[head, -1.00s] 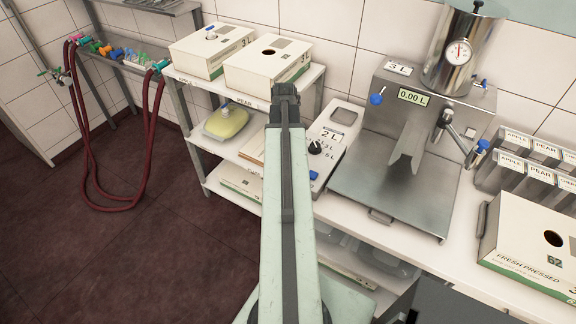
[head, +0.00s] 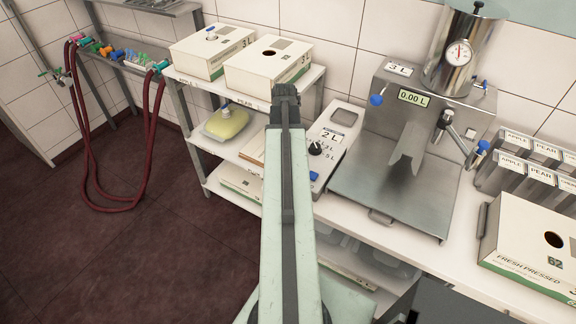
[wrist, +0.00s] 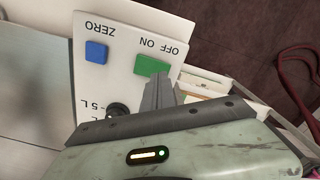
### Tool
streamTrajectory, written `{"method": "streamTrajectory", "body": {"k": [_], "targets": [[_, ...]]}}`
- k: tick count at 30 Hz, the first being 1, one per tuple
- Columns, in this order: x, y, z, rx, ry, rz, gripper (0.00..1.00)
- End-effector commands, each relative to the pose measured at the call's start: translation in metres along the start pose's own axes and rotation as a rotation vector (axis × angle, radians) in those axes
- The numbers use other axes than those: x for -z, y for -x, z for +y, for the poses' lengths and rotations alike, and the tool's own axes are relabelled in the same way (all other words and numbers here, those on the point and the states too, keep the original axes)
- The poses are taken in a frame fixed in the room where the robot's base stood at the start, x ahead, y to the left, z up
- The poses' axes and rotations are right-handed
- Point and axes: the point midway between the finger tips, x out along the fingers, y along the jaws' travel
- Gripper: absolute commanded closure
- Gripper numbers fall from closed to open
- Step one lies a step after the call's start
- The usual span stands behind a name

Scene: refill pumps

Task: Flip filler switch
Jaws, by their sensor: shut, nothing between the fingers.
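The filler's control panel (head: 341,122) stands on the counter beside my arm, with a dark knob (head: 316,148) and amount labels. The wrist view shows the panel upside down: a green switch (wrist: 151,66) under the OFF and ON labels, a blue button (wrist: 96,52) by the ZERO label, and the knob (wrist: 117,110). I cannot tell which way the switch is set. My gripper (wrist: 160,84) is shut and empty, its tips at the edge of the green switch in the picture; I cannot tell whether they touch. The head view shows my gripper (head: 285,92) from above; my arm hides the switch there.
The steel filler (head: 395,195) with a 0.00 L display (head: 414,97) stands right of the panel. Juice boxes (head: 268,62) sit on the shelf at the left, and another box (head: 535,245) is at the right. Red hoses (head: 90,180) hang at the far left.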

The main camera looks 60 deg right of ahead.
Motion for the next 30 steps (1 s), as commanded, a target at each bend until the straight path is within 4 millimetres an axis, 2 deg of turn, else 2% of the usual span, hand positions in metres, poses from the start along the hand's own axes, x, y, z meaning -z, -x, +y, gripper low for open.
{"method": "streamTrajectory", "body": {"k": [30], "targets": [[0.0001,-0.0071,0.0006,0.000,-0.001,0.000,1.00]]}}
